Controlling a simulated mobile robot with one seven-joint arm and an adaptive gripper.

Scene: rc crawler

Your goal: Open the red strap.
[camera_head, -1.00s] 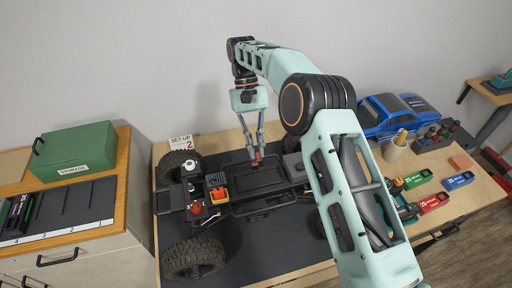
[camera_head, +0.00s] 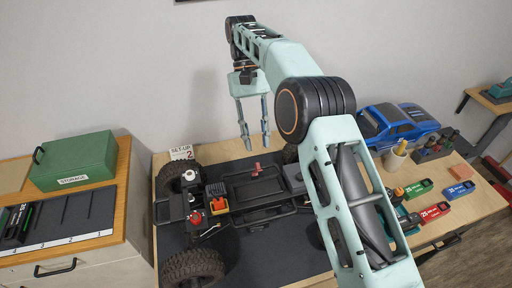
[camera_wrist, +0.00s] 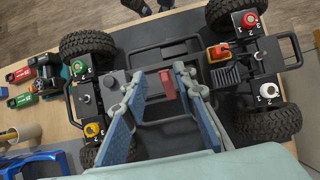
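The red strap (camera_head: 256,169) is a small red piece at the far edge of the black tray (camera_head: 257,186) in the middle of the crawler chassis. It appears to stick up there. In the wrist view the red strap (camera_wrist: 167,84) shows between my two blue fingers. My gripper (camera_head: 256,146) is open and empty, above the strap and apart from it. In the wrist view my gripper (camera_wrist: 160,73) has its fingertips spread to either side of the strap. I cannot tell whether the strap is fully free.
The chassis stands on a dark mat with big black wheels (camera_head: 193,269). An orange-and-black part (camera_head: 217,198) sits left of the tray. A blue car body (camera_head: 400,123), a pen cup (camera_head: 395,157) and batteries (camera_head: 434,212) are at the right.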

